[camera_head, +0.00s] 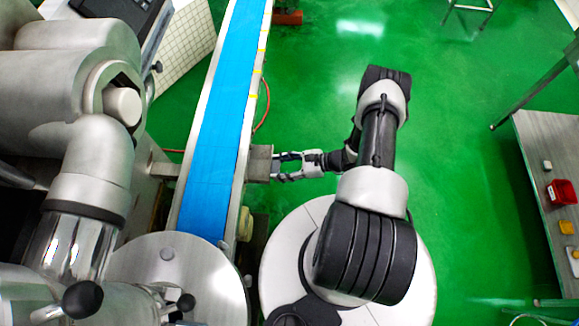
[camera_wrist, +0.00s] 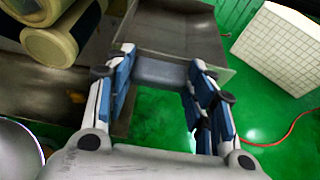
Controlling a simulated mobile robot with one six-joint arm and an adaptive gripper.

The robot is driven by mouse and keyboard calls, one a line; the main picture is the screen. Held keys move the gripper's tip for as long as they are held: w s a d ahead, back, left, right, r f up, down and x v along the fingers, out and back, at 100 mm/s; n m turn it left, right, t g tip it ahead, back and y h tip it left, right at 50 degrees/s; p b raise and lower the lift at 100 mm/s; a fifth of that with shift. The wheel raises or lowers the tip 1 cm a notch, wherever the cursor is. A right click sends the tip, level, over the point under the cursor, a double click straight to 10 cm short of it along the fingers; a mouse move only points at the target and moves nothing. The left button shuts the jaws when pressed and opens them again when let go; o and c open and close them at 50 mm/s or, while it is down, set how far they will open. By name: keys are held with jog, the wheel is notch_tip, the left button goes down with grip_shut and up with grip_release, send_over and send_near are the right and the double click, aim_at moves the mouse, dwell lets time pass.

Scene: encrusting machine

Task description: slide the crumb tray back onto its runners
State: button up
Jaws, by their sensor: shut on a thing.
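The crumb tray (camera_head: 260,164) is a grey metal tray. Its near end sticks out from under the right side of the blue conveyor belt (camera_head: 222,118) in the head view. In the wrist view the tray (camera_wrist: 175,35) runs away from me, with its near end between the fingers. My gripper (camera_head: 277,167) is shut on this end, with one blue-padded finger on each side; it also shows in the wrist view (camera_wrist: 162,68). The runners are hidden under the conveyor in the head view, and I cannot make them out in the wrist view.
Cream rollers (camera_wrist: 62,35) and a dark metal surface lie left of the fingers. A white gridded box (camera_wrist: 282,45) and a red cable (camera_wrist: 285,132) are to the right. A bench (camera_head: 545,170) stands at far right. The green floor right of my arm is open.

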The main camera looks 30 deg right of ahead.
aim_at(271, 167)
jog(key=shift+w+a, duration=0.7)
jog(key=shift+a, duration=0.3)
jog(key=shift+w+a, duration=0.7)
jog(key=shift+a, duration=0.3)
jog(key=shift+f+b, duration=0.2)
jog(key=shift+b, duration=0.2)
jog(key=o, duration=1.3)
jog(key=v, duration=1.2)
